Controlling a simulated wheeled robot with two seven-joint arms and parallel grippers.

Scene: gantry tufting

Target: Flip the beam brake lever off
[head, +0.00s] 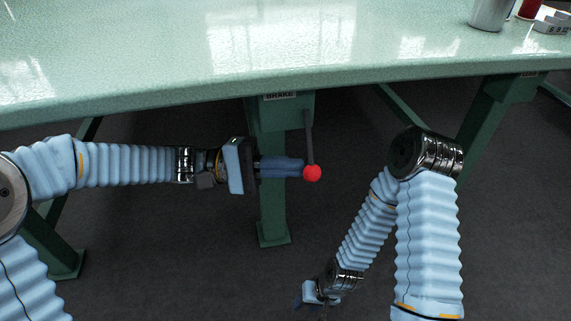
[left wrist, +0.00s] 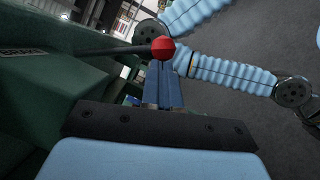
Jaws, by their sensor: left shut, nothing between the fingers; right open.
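The brake lever (head: 309,140) is a thin dark rod with a red ball knob (head: 312,173). It hangs down from a green bracket labelled BRAKE (head: 280,97) under the table edge. My left gripper (head: 300,168) is shut and empty, with its fingertips at the left side of the knob, touching or very close. In the left wrist view the red knob (left wrist: 163,48) shows just beyond the closed fingertips (left wrist: 162,68), and the rod (left wrist: 115,50) runs off to the left. My right gripper (head: 305,300) is low near the bottom edge, far below the lever; its fingers are mostly hidden.
The pale green table (head: 200,60) spans the top, with a green leg (head: 272,215) behind my left gripper. A metal cup (head: 489,14), a red item (head: 529,9) and a white numbered block (head: 552,24) stand at the far right. Dark floor is open around the lever.

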